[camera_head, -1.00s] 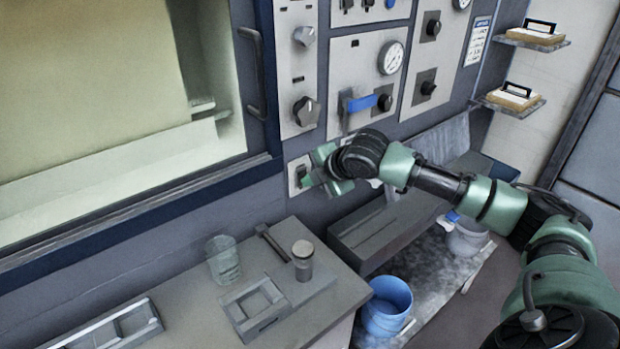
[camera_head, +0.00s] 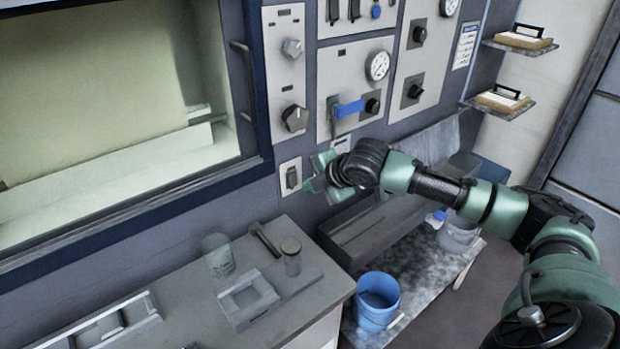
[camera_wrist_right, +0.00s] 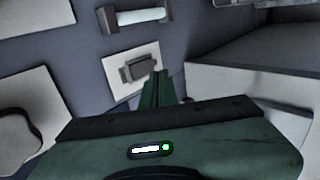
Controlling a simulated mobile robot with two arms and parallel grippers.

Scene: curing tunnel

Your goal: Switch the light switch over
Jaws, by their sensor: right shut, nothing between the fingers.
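The light switch (camera_head: 291,177) is a dark rocker on a small pale plate, fixed to the grey wall below the control panels. In the right wrist view the switch (camera_wrist_right: 139,68) shows just beyond my fingertips. My right gripper (camera_head: 309,185) is green, shut and empty. Its tips are just right of the switch plate in the head view and seem a little apart from it. In the wrist view the shut fingers (camera_wrist_right: 157,86) point at the plate's lower right part. The rocker's position is too small to tell. My left gripper is not in view.
Above the switch are panels with a knob (camera_head: 294,118), a blue-handled lever (camera_head: 347,109) and a gauge (camera_head: 377,66). A bench (camera_head: 200,300) below holds a glass (camera_head: 218,256) and a jar (camera_head: 291,257). A blue bucket (camera_head: 377,300) stands to its right.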

